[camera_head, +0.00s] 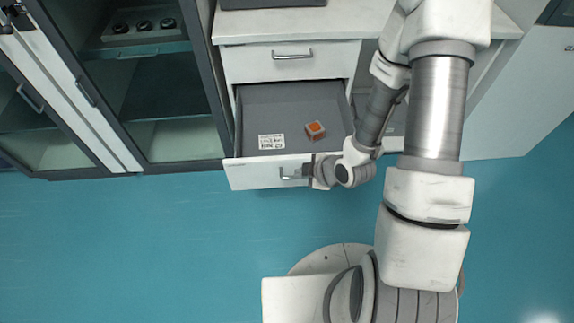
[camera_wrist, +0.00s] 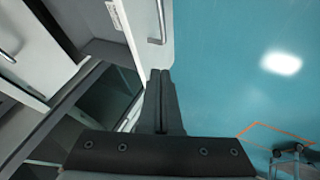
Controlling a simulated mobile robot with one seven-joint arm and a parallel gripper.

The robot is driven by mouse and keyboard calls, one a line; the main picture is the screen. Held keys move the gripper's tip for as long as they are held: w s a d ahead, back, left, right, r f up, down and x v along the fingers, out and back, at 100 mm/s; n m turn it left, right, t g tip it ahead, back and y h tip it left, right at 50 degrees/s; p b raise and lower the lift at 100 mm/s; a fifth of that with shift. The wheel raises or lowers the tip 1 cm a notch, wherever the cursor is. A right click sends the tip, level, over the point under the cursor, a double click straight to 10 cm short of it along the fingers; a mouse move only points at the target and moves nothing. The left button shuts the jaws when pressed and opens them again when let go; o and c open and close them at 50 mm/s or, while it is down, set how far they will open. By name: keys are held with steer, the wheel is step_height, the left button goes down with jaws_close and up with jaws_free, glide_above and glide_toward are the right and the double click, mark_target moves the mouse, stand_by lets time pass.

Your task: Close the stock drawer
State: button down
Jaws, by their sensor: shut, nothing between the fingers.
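The stock drawer (camera_head: 245,173) is pulled out from the white cabinet, with its grey inside showing in the head view. In it are an orange-topped box (camera_head: 315,130) and a white printed label or card (camera_head: 271,141). Its front carries a metal bar handle (camera_head: 290,176), which also shows in the wrist view (camera_wrist: 158,22). My gripper (camera_head: 305,170) is at the drawer front, close to the right end of the handle. In the wrist view my gripper (camera_wrist: 161,75) has its fingers together with nothing between them, beside the white drawer front. I cannot tell whether it touches.
A closed drawer (camera_head: 290,62) sits above, under the white worktop (camera_head: 350,22). A glass-fronted cabinet (camera_head: 165,100) stands on the left. The blue floor (camera_head: 130,240) in front of the drawer is clear apart from my base. An orange outline (camera_wrist: 250,126) marks the floor.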

mark_target(280, 164)
steer(key=b+x, duration=0.3)
steer(key=b, duration=0.1)
steer(key=w+b+x, duration=0.1)
steer(key=b+x, duration=0.2)
steer(key=b, duration=0.2)
steer(key=w+r+b+x, duration=0.1)
steer(key=b+x, duration=0.2)
steer(key=b, duration=0.1)
steer(key=shift+w+d+f, duration=0.15)
steer(key=shift+w+f, duration=0.1)
steer(key=shift+f, duration=0.1)
steer(key=shift+w, duration=0.65)
steer(key=shift+w, duration=0.1)
